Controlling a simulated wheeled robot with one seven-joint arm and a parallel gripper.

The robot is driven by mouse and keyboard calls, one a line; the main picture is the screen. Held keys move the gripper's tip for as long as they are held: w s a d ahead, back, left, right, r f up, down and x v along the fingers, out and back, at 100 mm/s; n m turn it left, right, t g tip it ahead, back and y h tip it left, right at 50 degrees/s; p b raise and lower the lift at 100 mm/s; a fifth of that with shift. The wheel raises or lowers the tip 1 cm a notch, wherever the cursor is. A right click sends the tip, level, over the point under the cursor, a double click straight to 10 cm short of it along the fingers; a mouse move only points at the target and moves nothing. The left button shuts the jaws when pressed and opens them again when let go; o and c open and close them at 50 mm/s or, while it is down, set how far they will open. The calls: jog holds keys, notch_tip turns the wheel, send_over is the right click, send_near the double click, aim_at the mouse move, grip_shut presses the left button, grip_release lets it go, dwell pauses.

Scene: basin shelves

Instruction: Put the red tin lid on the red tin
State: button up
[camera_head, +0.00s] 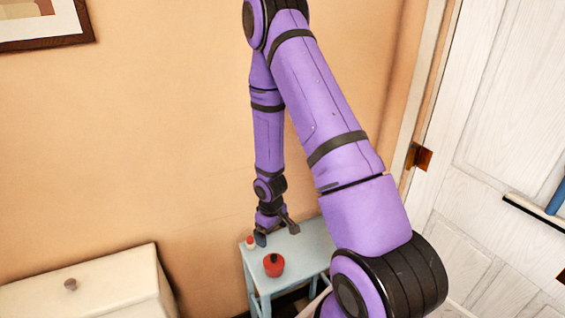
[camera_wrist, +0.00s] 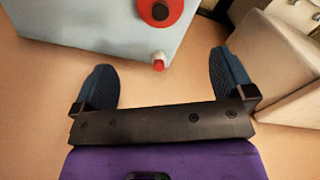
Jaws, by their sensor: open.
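A round red thing (camera_head: 273,266), seemingly the red tin, stands on a small light blue table (camera_head: 308,243). It has a dark round middle on top, and shows at the top edge of the wrist view (camera_wrist: 176,14), partly cut off. I cannot tell whether that middle is an opening or a knob, and I cannot make out a separate lid. My gripper (camera_head: 277,234) is over the table's back part, behind the red thing. In the wrist view its blue fingers (camera_wrist: 162,62) are wide apart with nothing held.
A small red and white thing (camera_head: 250,242) stands near the table's back left corner; it also shows between my fingertips in the wrist view (camera_wrist: 158,63). A cream cabinet (camera_head: 95,285) is at the left. A white door (camera_head: 500,130) is at the right.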

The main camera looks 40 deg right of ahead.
jog(key=a+r+m+t+h, duration=0.1)
jog(key=a+r, duration=0.1)
jog(key=r, duration=1.2)
jog(key=a+r+m+t, duration=0.1)
jog(key=a+r, duration=0.1)
jog(key=r, duration=1.3)
jog(key=s+a+r+t, duration=0.1)
jog(key=s+a+r, duration=0.2)
jog(key=s+r, duration=0.5)
jog(key=s+a+r+t+y, duration=0.1)
jog(key=s+a+r, duration=0.3)
jog(key=s+r, duration=0.4)
jog(key=s+t, duration=0.1)
jog(key=s, duration=0.2)
jog(key=shift+r, duration=0.2)
jog(key=shift+d, duration=0.1)
